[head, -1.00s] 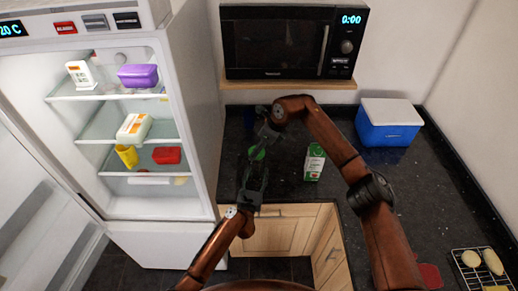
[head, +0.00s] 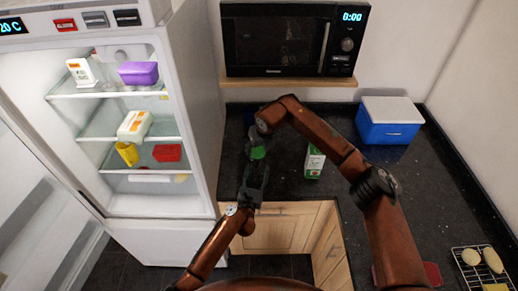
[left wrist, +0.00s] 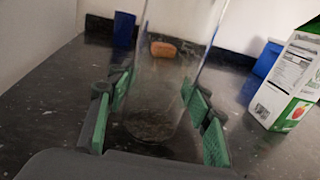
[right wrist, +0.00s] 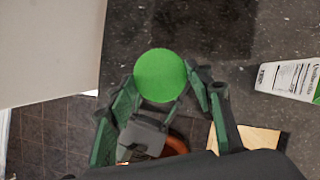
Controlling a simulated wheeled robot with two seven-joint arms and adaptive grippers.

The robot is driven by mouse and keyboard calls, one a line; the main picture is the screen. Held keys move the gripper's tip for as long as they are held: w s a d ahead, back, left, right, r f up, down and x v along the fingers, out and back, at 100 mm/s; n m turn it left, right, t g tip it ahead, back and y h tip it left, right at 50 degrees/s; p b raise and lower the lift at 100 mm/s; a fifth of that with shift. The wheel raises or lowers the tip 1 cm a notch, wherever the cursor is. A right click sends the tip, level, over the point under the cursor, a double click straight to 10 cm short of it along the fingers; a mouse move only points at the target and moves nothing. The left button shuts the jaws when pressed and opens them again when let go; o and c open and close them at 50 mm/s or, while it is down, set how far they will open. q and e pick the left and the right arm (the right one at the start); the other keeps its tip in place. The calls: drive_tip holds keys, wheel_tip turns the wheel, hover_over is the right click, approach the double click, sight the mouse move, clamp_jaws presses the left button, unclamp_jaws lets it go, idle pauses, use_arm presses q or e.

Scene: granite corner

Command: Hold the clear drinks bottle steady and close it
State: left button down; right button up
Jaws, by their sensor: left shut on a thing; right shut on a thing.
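The clear drinks bottle (left wrist: 165,90) stands upright on the dark counter in the left wrist view; its top is out of that frame. My left gripper (head: 257,170) has its green pads on both sides of the bottle's lower body and is shut on it. The round green cap (right wrist: 160,75) lies between the fingers of my right gripper (right wrist: 158,88), which is shut on it from above. The cap also shows in the head view (head: 258,153), above my left gripper. The bottle neck is hidden beneath the cap, so I cannot tell how they meet.
A green and white carton (head: 314,162) stands right of the bottle. A blue cooler box (head: 388,132) is at the back right, below and right of the microwave (head: 292,42). The open fridge (head: 140,190) is on the left. A wire rack (head: 478,268) sits front right.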

drive_tip(key=m, duration=0.1)
drive_tip(key=m+h, duration=0.1)
drive_tip(key=m, duration=0.1)
drive_tip(key=shift+a+m, duration=0.3)
drive_tip(key=m+h, duration=0.2)
drive_tip(key=m, duration=0.2)
drive_tip(key=shift+a, duration=0.2)
drive_tip(key=m, duration=0.2)
drive_tip(key=m+h, duration=0.1)
drive_tip(key=m, duration=0.1)
drive_tip(key=m+g+h, duration=0.1)
drive_tip(key=shift+w+a+m, duration=0.25)
drive_tip(key=shift+m, duration=0.15)
drive_tip(key=shift+d+m+g+h, duration=0.15)
drive_tip(key=shift+m+g+h, duration=0.15)
drive_tip(key=shift+m, duration=0.7)
drive_tip(key=o, duration=0.8)
